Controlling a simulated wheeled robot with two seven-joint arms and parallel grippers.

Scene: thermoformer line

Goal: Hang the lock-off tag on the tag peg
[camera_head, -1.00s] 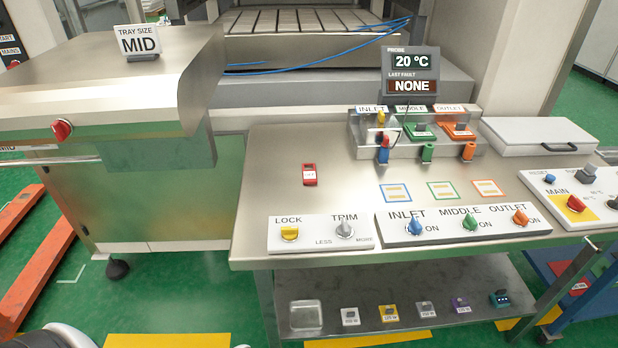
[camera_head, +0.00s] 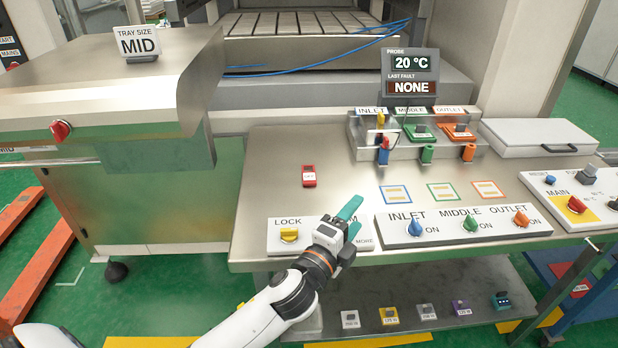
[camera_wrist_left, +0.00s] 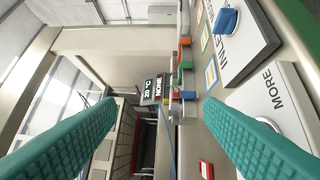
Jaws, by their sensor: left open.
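The red lock-off tag (camera_head: 309,176) with a white label lies on the bench top, left of the coloured outline squares. It also shows at the bottom of the left wrist view (camera_wrist_left: 206,168). My left gripper (camera_head: 349,215) has teal fingers and is over the LOCK/TRIM panel, to the right of and nearer than the tag. In the left wrist view its two fingers (camera_wrist_left: 160,108) stand wide apart with nothing between them. I cannot pick out the tag peg with certainty. My right gripper is not in view.
The LOCK/TRIM panel (camera_head: 274,246) is partly hidden by my left arm. The INLET/MIDDLE/OUTLET switch panel (camera_head: 450,238) is beside it. A clear-fronted connector rack (camera_head: 400,150) and display (camera_head: 411,75) stand behind. The bench top around the tag is clear.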

